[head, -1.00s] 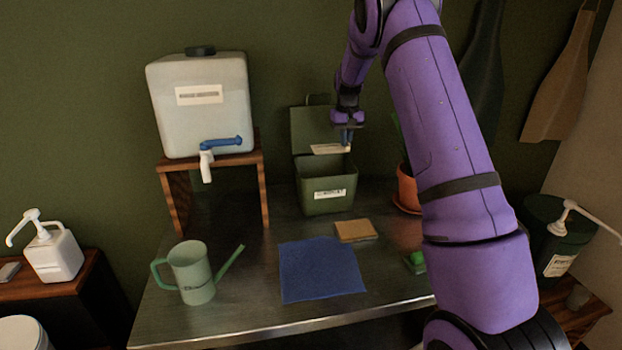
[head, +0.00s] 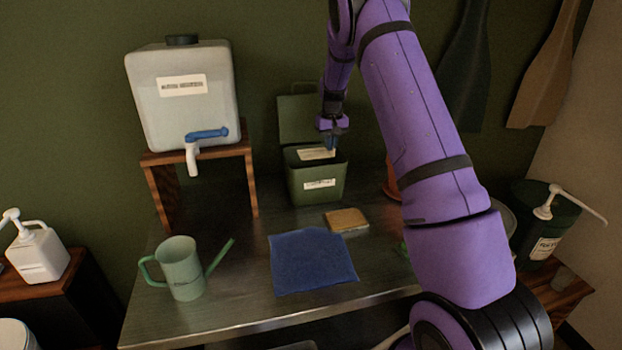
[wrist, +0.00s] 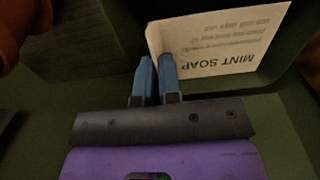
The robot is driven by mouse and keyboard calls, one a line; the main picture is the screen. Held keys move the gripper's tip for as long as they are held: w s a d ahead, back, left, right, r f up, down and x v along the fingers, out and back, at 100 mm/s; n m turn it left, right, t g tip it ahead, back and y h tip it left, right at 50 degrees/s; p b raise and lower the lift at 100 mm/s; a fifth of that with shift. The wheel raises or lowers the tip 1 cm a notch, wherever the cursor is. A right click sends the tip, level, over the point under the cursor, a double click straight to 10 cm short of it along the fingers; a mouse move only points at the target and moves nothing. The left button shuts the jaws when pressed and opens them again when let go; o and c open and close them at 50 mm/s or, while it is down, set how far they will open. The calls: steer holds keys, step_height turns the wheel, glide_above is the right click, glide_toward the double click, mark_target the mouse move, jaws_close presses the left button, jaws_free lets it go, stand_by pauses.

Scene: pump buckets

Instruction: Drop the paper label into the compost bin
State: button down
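The paper label (wrist: 225,38) is a cream card printed "MINT SOAP", seen upside down in the wrist view. It also shows in the head view (head: 316,154), at the mouth of the compost bin. My gripper (head: 332,143) points down over the bin. Its two blue fingertips (wrist: 158,62) are close together with the label's edge between them, so it looks shut on the label. The compost bin (head: 316,190) is a green box with a white tag and its lid (head: 299,118) raised at the back. The bin's floor is hidden in the head view.
A white water tank (head: 185,110) stands on a wooden stand at left. A green watering can (head: 182,268), a blue cloth (head: 310,262) and a tan sponge (head: 346,220) lie in front on the steel table (head: 230,318). A terracotta pot (head: 389,188) is partly hidden behind my arm.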

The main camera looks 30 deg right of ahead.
steer(key=c, duration=1.2)
jaws_free()
steer(key=shift+c, duration=0.2)
step_height(320, 180, up, 11)
steer(key=shift+f, duration=0.1)
